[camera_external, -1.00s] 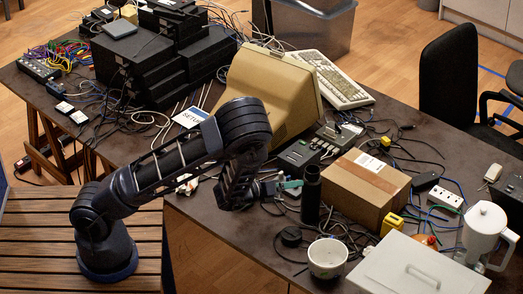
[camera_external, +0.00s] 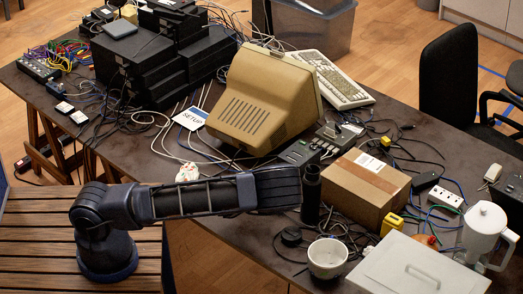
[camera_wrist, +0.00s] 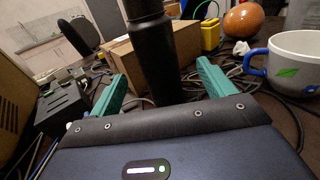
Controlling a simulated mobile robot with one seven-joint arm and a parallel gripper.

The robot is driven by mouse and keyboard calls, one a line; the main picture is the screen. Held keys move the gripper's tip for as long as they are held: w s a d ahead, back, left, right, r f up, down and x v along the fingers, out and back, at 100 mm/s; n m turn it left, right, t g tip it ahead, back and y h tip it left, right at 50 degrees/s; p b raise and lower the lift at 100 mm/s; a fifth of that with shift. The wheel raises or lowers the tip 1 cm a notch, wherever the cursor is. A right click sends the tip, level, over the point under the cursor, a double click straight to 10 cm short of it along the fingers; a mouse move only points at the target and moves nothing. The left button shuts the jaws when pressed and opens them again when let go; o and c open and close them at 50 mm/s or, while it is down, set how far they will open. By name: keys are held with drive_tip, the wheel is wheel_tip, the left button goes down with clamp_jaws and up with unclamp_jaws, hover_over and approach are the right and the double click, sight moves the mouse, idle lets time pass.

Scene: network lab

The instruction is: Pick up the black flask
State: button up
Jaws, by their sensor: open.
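The black flask (camera_external: 311,196) stands upright on the dark table, left of the cardboard box in the external view. In the wrist view the flask (camera_wrist: 158,50) rises in the middle, its top cut off by the frame edge. My gripper (camera_wrist: 160,85) shows there with two green fingers spread apart, one to each side of the flask. The flask stands between the fingers or just beyond them; I cannot tell which. In the external view my gripper is hidden behind my arm.
The cardboard box (camera_external: 365,188) is close behind the flask.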

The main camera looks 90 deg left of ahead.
sight(312, 190)
drive_tip(key=shift+w+a, duration=0.2)
drive_tip(key=shift+w, duration=1.15)
drive_tip(key=shift+w+a, duration=0.25)
drive_tip(key=shift+w, duration=1.1)
drive_tip(key=shift+w+a, duration=0.2)
drive_tip(key=shift+w, duration=1.15)
drive_tip(key=c, duration=1.5)
drive_tip(key=shift+r, duration=0.15)
